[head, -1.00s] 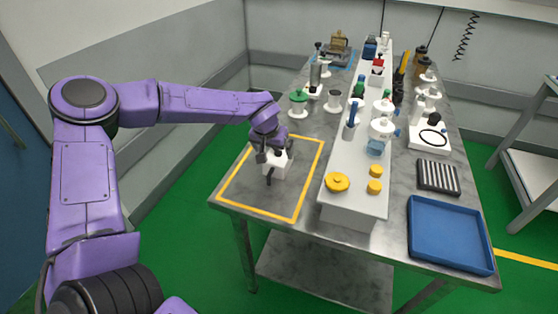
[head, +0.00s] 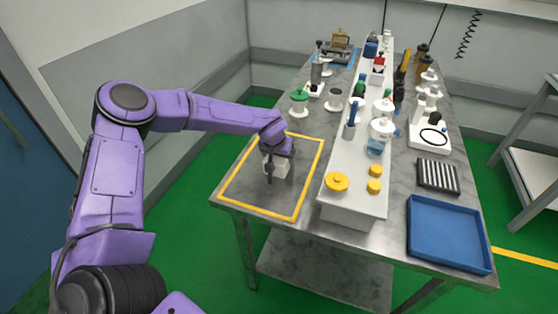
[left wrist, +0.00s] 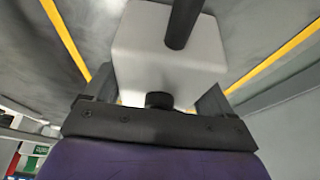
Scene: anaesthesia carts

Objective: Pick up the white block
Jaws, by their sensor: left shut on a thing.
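The white block (head: 283,170) is inside the yellow-outlined square at the near left of the table. My left gripper (head: 273,158) is shut on it, with the fingers at its sides. In the left wrist view the white block (left wrist: 150,55) fills the space between the two dark fingers (left wrist: 158,100). A dark rod (left wrist: 183,22) stands out from the block's face and shows in the head view as a thin dark bar in front of it. I cannot tell whether the block touches the table. My right gripper is not in view.
A raised white shelf (head: 350,205) with yellow caps (head: 337,182) and several bottles stands right of the outlined square. A blue tray (head: 450,235) and a striped rack (head: 438,176) lie farther right. A green-topped item (head: 299,97) stands behind the square.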

